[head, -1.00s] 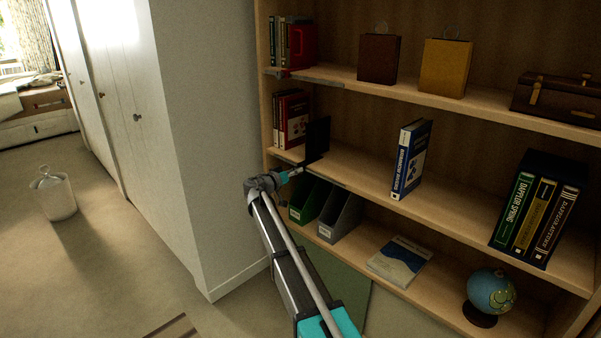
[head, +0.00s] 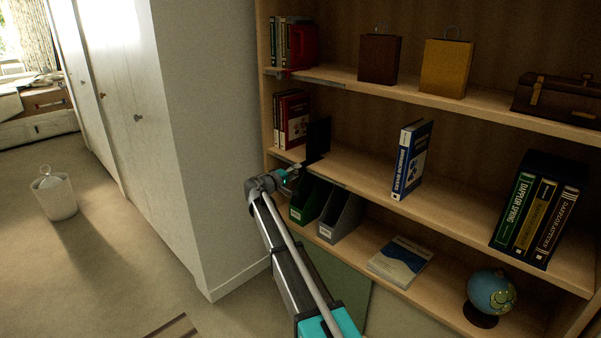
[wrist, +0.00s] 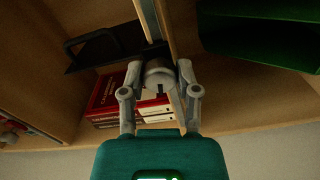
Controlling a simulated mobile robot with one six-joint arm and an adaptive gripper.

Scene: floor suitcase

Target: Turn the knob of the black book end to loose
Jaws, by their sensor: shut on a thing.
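The black book end (head: 318,138) stands upright on the middle shelf, to the right of a few red and white books. In the wrist view its dark plate (wrist: 105,47) shows at the upper left. Its knob (wrist: 158,73), a grey round piece with a dark mark, sits at the shelf's front edge. My gripper (wrist: 163,70) is shut on the knob, one finger on each side. In the head view my gripper (head: 291,178) is at the shelf edge below the book end, and the knob is too small or covered to make out there.
A green file holder (head: 308,200) and a grey one (head: 341,213) stand on the shelf below, close to my gripper. Red books (head: 293,120) stand left of the book end. A blue book (head: 411,160) stands further right. The shelf between is clear.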

